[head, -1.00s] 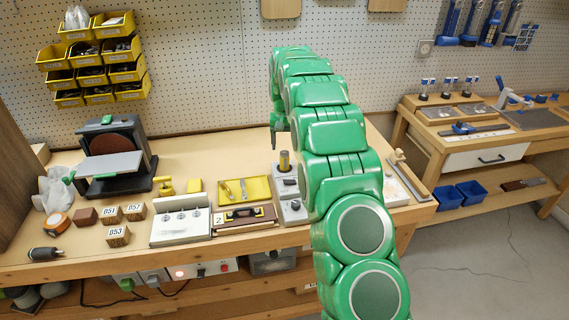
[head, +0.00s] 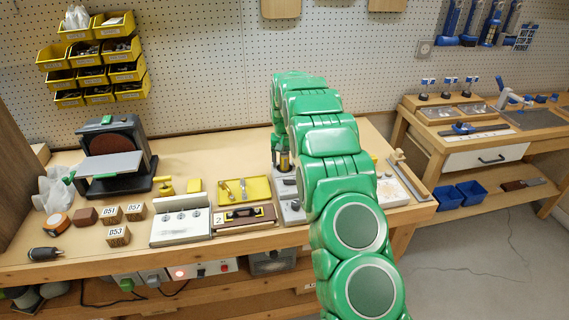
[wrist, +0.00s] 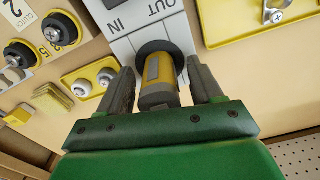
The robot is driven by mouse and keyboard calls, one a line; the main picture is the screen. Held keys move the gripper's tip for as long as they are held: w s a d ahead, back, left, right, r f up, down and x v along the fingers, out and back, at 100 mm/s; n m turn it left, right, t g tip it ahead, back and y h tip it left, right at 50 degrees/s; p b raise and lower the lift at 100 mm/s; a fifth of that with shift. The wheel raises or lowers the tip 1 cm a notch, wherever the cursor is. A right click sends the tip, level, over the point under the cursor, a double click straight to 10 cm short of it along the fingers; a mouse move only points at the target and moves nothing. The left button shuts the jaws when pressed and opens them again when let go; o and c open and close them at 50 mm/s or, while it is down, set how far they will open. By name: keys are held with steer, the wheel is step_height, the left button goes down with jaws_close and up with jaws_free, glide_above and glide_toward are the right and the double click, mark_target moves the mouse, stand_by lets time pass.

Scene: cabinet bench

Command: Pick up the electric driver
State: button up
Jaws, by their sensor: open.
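The electric driver, a yellow and grey cylinder (wrist: 158,84), stands upright in a dark round seat on a pale station marked IN and OUT (wrist: 118,45). In the head view the driver (head: 284,161) shows just below my gripper (head: 281,152), at the bench's middle. In the wrist view my gripper (wrist: 162,78) is open, with one finger on each side of the driver. A small gap shows at both sides. The lower part of the driver is hidden in its seat.
A sander (head: 112,160) stands further left. A board (head: 409,176) lies on the right. My arm hides part of the bench.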

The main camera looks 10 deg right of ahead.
jaws_close()
stand_by(0.3)
step_height(320, 180, up, 10)
steer(key=shift+r, duration=0.1)
steer(key=c, duration=0.7)
jaws_free()
steer(key=c, duration=0.4)
steer(key=s+a, duration=0.4)
steer(key=s, duration=0.1)
steer(key=s+a, duration=0.4)
steer(key=s, duration=0.2)
steer(key=s+a, duration=0.4)
steer(key=s, duration=0.2)
steer(key=shift+s+a+f, duration=0.25)
steer(key=shift+a+f, duration=0.1)
steer(key=shift+f, duration=0.05)
steer(key=shift+c, duration=0.2)
